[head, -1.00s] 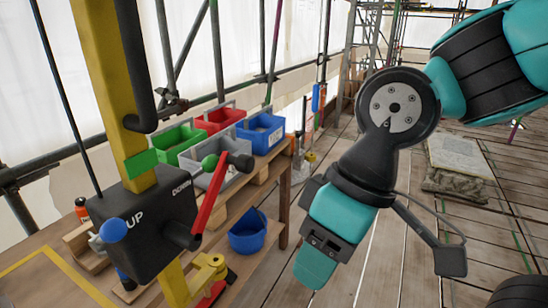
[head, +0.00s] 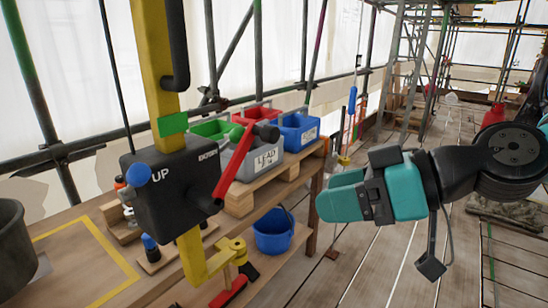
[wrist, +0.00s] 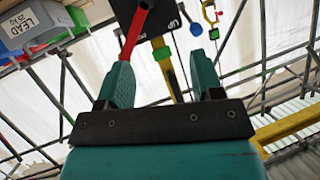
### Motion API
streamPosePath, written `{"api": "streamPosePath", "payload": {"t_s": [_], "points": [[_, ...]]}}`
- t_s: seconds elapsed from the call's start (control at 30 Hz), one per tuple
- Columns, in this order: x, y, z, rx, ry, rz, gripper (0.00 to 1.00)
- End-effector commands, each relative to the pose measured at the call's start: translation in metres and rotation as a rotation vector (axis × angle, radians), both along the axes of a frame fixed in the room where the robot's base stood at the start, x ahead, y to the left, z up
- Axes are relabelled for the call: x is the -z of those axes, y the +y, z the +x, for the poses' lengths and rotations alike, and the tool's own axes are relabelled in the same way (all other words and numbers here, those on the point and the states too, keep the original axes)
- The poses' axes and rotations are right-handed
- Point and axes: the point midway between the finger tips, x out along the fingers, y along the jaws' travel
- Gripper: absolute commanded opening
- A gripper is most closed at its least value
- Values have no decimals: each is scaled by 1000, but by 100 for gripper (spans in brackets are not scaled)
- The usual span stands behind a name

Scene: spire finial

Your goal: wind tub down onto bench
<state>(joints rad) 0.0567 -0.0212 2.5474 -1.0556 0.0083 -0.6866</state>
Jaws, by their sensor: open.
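The winch is a black box (head: 170,195) marked UP, with a blue ball on its left, on a yellow post (head: 158,65). Its red crank arm (head: 236,165) slants up right to a black grip (head: 265,132), beside a green ball (head: 236,133). A dark grey tub (head: 12,255) is cut off at the left edge; I cannot tell whether it hangs or rests. The bench (head: 70,290) has a yellow outline. My gripper (head: 325,206) is open and empty, right of the crank and apart from it. In the wrist view, the crank (wrist: 133,35) appears beyond the left finger.
Red, green, blue and grey bins (head: 262,160) stand behind the crank; the grey one reads LEAD. A blue bucket (head: 272,235) sits below the bench top. Scaffold poles line the back. The plank floor (head: 370,270) at right is largely clear.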

Motion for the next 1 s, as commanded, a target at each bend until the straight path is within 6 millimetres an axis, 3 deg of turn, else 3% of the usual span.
{"api": "streamPosePath", "payload": {"t_s": [0.03,0.13,0.27,0.37,0.57,1.0], "points": [[10,-8,20,50,-86,80,61],[-3,-25,49,148,-250,192,61],[-16,-42,68,235,-359,257,61],[-23,-43,74,252,-381,269,61],[-28,-22,88,246,-375,268,61],[-27,58,149,244,-380,266,61]]}}
